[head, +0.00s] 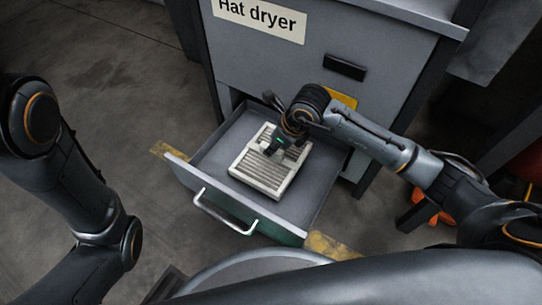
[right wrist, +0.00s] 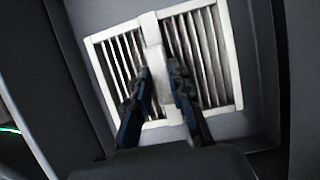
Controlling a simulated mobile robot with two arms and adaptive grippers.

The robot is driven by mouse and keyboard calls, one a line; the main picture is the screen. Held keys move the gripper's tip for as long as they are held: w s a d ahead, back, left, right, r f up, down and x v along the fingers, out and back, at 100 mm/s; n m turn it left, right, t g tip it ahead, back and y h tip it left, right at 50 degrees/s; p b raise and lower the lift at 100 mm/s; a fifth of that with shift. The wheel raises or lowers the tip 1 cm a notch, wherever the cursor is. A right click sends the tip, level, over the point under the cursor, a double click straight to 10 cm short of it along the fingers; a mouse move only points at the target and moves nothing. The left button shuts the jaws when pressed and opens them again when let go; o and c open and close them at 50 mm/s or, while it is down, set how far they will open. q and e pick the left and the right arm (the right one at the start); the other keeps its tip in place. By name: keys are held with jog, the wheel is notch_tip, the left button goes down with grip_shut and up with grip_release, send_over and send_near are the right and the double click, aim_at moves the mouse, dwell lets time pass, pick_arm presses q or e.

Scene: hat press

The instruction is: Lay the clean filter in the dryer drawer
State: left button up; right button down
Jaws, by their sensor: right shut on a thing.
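The filter (head: 264,173) is a pale rectangular frame with grey slats and a raised bar across its middle. It is inside the open dryer drawer (head: 317,187), near its middle; whether it touches the drawer floor I cannot tell. My right gripper (head: 274,146) reaches down over the filter and is shut on its middle bar. In the right wrist view, the fingers (right wrist: 162,92) are on either side of the filter's central bar (right wrist: 152,30). My left gripper is out of view; only my left arm shows at the left.
The hat dryer (head: 300,62) stands behind the drawer, with a label and a dark handle. The drawer's metal handle (head: 222,216) is on its front. Yellow marks lie beside the drawer front. An orange object (head: 430,212) is at the right. Floor at upper left is clear.

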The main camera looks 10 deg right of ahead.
jog(key=shift+w+a+f, duration=0.1)
jog(key=shift+w+f, duration=0.05)
jog(key=shift+f, duration=0.05)
jog(key=b+x, duration=0.3)
jog(key=shift+d+f, duration=0.15)
jog(key=shift+d, duration=0.1)
jog(key=shift+f+b, duration=0.35)
jog(key=shift+b, duration=0.2)
jog(key=shift+r, duration=0.1)
jog(key=c, duration=1.2)
grip_release()
